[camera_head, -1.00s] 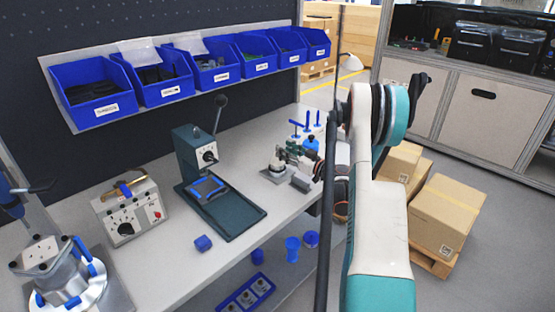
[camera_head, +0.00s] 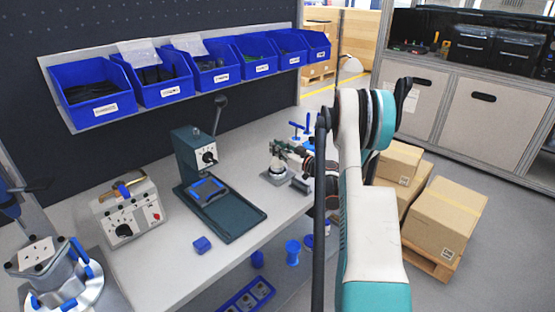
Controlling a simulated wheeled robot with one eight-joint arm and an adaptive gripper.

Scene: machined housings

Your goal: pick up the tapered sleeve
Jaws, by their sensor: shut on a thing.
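My gripper (camera_head: 274,151) is small in the view, over the far right part of the workbench, with my arm reaching to it from the right. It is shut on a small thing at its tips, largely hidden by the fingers. A pale, round metal piece (camera_head: 277,166) stands upright right under the fingers on a grey base plate; it looks like the tapered sleeve, but it is too small to be sure of its taper. I cannot tell whether it is clear of the plate.
A dark grey block (camera_head: 300,185) stands just right of the plate. Blue upright pieces (camera_head: 296,131) stand behind the gripper. A green press (camera_head: 195,155) with its tray is to the left. Blue bins (camera_head: 90,110) hang above the bench. Cardboard boxes (camera_head: 445,218) stand at right.

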